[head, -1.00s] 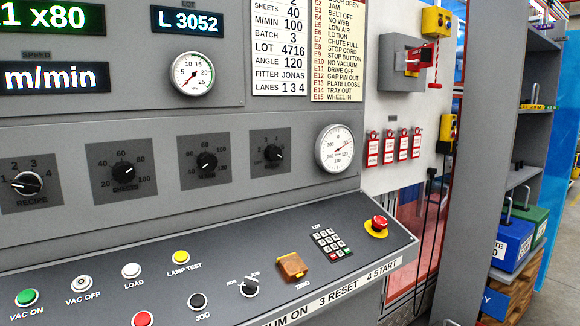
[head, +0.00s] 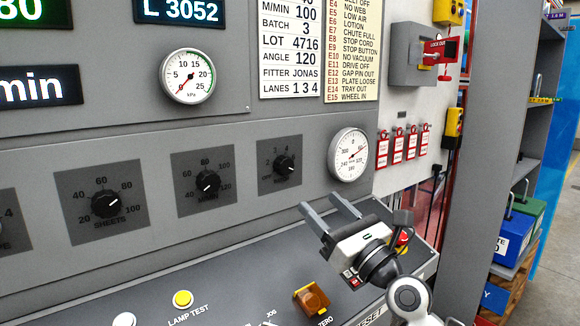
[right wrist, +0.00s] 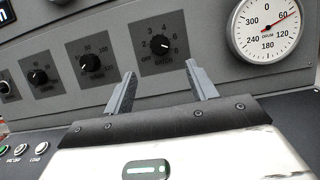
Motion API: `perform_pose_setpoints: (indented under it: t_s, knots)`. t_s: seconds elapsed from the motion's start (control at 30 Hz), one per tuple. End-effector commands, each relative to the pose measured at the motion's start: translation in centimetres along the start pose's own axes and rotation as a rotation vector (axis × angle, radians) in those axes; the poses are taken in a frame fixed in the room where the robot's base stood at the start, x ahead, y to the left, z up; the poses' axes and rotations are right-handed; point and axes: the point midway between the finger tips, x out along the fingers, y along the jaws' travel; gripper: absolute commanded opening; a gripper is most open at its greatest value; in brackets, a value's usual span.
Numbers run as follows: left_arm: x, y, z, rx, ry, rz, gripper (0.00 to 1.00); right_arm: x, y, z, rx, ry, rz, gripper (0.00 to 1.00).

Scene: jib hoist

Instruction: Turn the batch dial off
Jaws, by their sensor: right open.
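The batch dial (head: 285,166) is the rightmost of the black knobs on the grey panel, on a dark square plate with small numbers. Its lettering is too small to read surely. Its white mark shows on the knob's right side. In the right wrist view the batch dial (right wrist: 161,46) is ahead, between and beyond the fingertips. My right gripper (head: 320,203) is open and empty, below and right of the dial and apart from it. Its two fingers also show in the right wrist view (right wrist: 160,72). My left gripper is not in view.
A round drum gauge (head: 349,155) is just right of the dial. The m/min dial (head: 208,183) and sheets dial (head: 106,204) are to its left. Red tags (head: 397,147) hang at right.

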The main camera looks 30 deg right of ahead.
Motion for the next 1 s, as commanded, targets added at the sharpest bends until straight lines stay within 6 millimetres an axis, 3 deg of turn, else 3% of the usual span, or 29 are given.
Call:
perform_pose_setpoints:
  t_s: [0.2,0.5,0.93,1.0]
  knots:
    - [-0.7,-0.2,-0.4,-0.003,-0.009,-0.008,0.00,5.1,0.0,0.3,-0.001,-0.002,0.000,0.57]
    - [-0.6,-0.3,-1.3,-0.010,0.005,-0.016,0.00,9.7,0.0,0.1,-0.002,0.001,0.000,0.57]
    - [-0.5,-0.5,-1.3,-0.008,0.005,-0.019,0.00,10.6,0.0,-0.1,-0.002,0.002,0.000,0.57]
    - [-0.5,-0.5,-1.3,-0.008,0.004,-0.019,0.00,10.6,0.0,-0.1,-0.002,0.002,0.000,0.40]
